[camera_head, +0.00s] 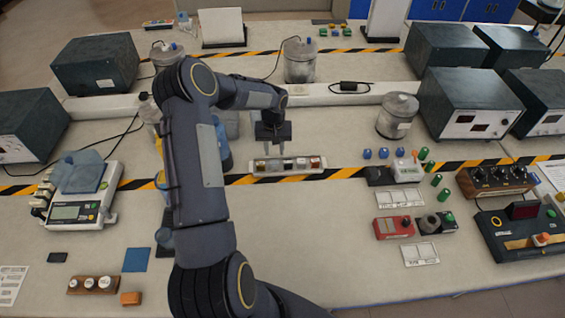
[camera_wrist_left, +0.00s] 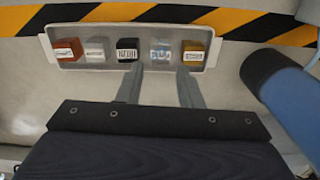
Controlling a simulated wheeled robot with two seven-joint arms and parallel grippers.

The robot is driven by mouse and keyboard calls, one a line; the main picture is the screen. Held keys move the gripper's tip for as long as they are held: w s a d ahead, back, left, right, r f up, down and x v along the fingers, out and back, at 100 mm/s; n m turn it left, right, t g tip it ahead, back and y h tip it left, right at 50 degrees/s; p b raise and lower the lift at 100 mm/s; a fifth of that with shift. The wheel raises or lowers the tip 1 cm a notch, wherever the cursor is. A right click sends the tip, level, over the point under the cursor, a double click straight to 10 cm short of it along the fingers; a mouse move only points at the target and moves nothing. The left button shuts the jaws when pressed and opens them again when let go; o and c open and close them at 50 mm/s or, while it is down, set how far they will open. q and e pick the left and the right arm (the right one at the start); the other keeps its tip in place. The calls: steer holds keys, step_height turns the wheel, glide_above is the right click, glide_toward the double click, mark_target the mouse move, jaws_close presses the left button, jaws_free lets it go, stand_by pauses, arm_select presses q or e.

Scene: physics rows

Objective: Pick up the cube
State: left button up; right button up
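Several small cubes sit in a row in a shallow tray (camera_head: 288,176); the tray also shows in the left wrist view (camera_wrist_left: 215,48). In that view, left to right, they are a red-orange cube (camera_wrist_left: 68,48), a white one (camera_wrist_left: 96,49), a black one (camera_wrist_left: 127,50), a pale bluish one (camera_wrist_left: 160,50) and a gold one (camera_wrist_left: 193,53). My left gripper (camera_head: 273,140) points down at the tray. In the wrist view its two fingers (camera_wrist_left: 158,72) are apart with nothing between them, tips near the black and gold cubes, the pale bluish cube lying between their lines. My right gripper is out of view.
A blue cylindrical thing (camera_wrist_left: 285,85) stands close beside the left gripper. Glass jars (camera_head: 397,117) and a raised pale ledge (camera_head: 335,95) lie behind and right. Small coloured parts (camera_head: 368,153) sit to the right. The bench in front of the tray is clear.

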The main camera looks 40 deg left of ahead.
mark_target(274, 162)
arm_select(q)
steer(key=f+b, duration=0.1)
steer(key=f, duration=0.3)
steer(key=f+b, duration=0.1)
steer(key=f, duration=0.2)
steer(key=shift+w+a+f, duration=0.15)
steer(key=shift+a+f, duration=0.05)
steer(key=shift+f, duration=0.15)
steer(key=c, duration=0.6)
